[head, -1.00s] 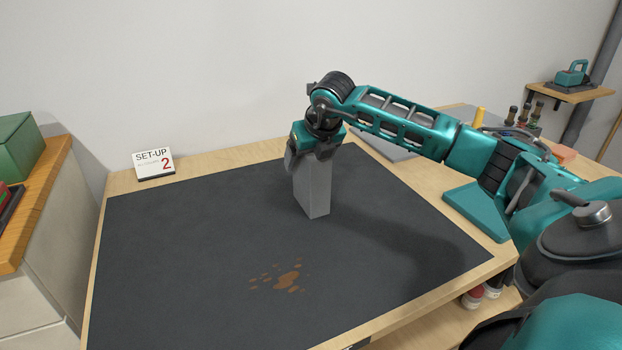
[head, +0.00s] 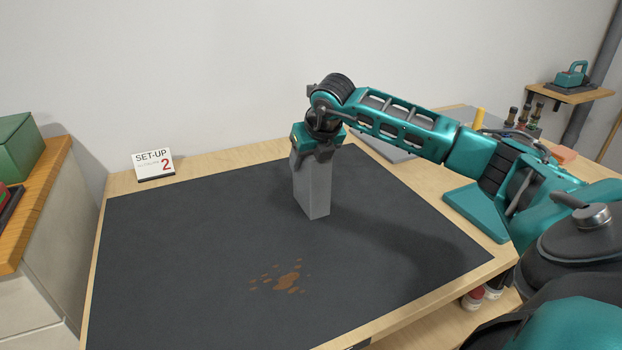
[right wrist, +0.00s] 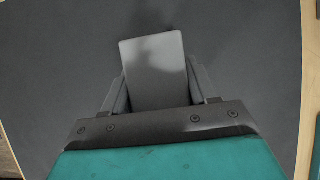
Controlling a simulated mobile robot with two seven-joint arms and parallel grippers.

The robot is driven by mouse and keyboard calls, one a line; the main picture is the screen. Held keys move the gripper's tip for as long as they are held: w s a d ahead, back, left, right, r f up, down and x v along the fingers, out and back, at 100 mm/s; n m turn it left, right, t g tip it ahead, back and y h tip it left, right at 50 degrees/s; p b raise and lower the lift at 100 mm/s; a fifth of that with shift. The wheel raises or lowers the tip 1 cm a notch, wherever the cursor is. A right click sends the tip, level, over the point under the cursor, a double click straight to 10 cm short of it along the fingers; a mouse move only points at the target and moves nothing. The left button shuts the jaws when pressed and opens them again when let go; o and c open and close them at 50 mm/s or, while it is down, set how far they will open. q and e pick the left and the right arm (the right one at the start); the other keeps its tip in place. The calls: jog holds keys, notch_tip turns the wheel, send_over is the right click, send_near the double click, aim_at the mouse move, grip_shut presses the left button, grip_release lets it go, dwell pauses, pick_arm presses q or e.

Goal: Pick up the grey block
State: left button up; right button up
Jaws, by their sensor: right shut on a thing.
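The grey block (head: 314,190) stands upright on the dark mat (head: 190,230) on the table. My right gripper (head: 314,158) is over its top from above, with its fingers closed against the block's sides. In the right wrist view the block's top (right wrist: 154,65) lies between the two fingers of the right gripper (right wrist: 158,85). The block's base appears to rest on the mat. My left gripper is not in view.
A "SET-UP 2" sign (head: 154,164) stands at the table's back left. An orange-brown stain (head: 287,280) marks the mat in front of the block. The mat's left side is clear.

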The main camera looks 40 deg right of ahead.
grip_shut()
jog(key=shift+r, duration=0.2)
